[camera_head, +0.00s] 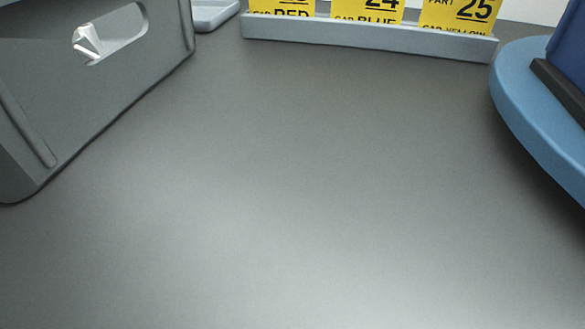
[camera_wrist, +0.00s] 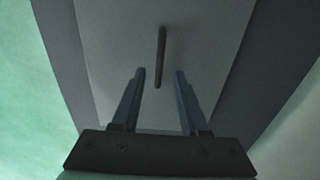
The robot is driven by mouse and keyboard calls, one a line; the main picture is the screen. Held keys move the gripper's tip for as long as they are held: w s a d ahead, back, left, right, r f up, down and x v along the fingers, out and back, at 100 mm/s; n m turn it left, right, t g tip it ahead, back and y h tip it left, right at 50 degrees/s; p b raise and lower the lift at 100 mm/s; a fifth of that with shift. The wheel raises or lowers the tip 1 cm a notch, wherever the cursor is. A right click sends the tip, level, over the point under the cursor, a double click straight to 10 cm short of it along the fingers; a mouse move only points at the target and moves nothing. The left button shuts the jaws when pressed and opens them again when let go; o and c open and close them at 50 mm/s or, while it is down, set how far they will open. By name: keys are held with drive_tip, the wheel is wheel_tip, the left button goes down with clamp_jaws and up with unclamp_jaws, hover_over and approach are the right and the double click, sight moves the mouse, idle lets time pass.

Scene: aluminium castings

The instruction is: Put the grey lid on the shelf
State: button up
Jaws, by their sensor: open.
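In the wrist view my gripper (camera_wrist: 160,73) is open, with its two blue-grey fingers apart and nothing between them that I can see it holding. Beyond the fingers is a light grey flat panel (camera_wrist: 208,48), which looks like the grey lid. A thin dark bar (camera_wrist: 161,50), like a handle, stands out along its middle. The bar lines up with the gap between the fingertips; I cannot tell how far off it is. My gripper and the panel do not show in the head view. I cannot make out a shelf in either view.
The head view shows a wide bare grey surface (camera_head: 290,190). A grey crate (camera_head: 75,105) with a hand hole stands at the left. A grey holder (camera_head: 365,38) with yellow part cards (camera_head: 367,8) stands at the back. A blue rounded platform (camera_head: 530,115) is at the right.

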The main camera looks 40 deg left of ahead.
wheel_tip(320, 180, up, 6)
drive_tip(key=shift+f+p, duration=0.1)
drive_tip(key=shift+p, duration=1.1)
drive_tip(key=shift+s, duration=0.1)
